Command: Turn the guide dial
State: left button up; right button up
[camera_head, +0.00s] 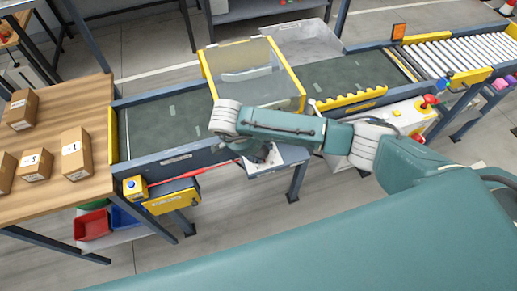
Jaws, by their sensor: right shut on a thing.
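My right arm reaches in from the right across the front of the conveyor. My right gripper (262,156) points down at a small pale panel (290,156) on the conveyor's front side, below its rail. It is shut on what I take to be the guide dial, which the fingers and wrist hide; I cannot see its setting. My left gripper is not in view.
The conveyor belt (165,122) runs behind my arm, under a yellow-framed clear hood (248,78). A red-button control box (408,115) stands right. A wooden table (50,195) with several cartons is left. Red bin (92,226) sits below.

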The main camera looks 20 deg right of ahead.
jog(key=n+b, duration=0.1)
jog(key=n+t+b, duration=0.1)
jog(key=n, duration=0.1)
jog(key=shift+s+d+f+y+b, duration=0.1)
jog(key=shift+d+f+y+b, duration=0.1)
jog(key=shift+y+b, duration=0.15)
jog(key=shift+s+r+n+t+b, duration=0.15)
jog(key=shift+n+t+b, duration=0.15)
jog(key=shift+n+b, duration=0.5)
jog(key=shift+y, duration=0.25)
jog(key=o, duration=0.9)
jog(key=shift+r, duration=0.25)
jog(key=v, duration=1.1)
jog(key=shift+a+r, duration=0.1)
jog(key=shift+r, duration=0.2)
